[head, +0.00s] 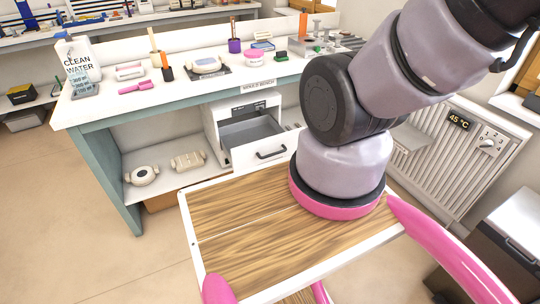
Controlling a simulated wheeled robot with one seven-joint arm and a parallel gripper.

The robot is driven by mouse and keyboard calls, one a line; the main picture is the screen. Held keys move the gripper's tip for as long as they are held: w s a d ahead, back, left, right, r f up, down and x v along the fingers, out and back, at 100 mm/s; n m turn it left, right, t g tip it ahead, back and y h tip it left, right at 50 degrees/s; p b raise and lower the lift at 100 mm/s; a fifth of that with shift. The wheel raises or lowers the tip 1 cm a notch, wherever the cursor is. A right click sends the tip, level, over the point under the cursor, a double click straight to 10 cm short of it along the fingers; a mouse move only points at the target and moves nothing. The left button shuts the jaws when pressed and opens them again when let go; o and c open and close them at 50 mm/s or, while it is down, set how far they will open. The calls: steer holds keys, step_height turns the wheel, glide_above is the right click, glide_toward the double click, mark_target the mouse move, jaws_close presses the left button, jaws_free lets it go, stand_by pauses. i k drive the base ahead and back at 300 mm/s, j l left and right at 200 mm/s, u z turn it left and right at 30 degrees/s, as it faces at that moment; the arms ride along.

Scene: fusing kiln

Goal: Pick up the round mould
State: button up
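A round, pale cream mould (142,176) with small lugs at its sides lies on the lower shelf under the workbench, toward the left. It looks like the round mould. A second pale mould (188,160), longer and roughly rectangular, lies to its right on the same shelf, apart from it. My arm rises from my wooden deck and leaves the picture at the upper right. My gripper is out of view, so its state and any load are hidden.
The workbench (130,103) overhangs the lower shelf (166,184). A grey drawer (250,133) stands open right of the moulds. Tools and a water jug (78,60) stand on top. Floor at left is clear.

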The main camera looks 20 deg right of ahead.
mark_target(202, 65)
steer(key=i+j, duration=0.4)
steer(key=i, duration=0.15)
steer(key=i+j, duration=0.45)
steer(key=i, duration=0.1)
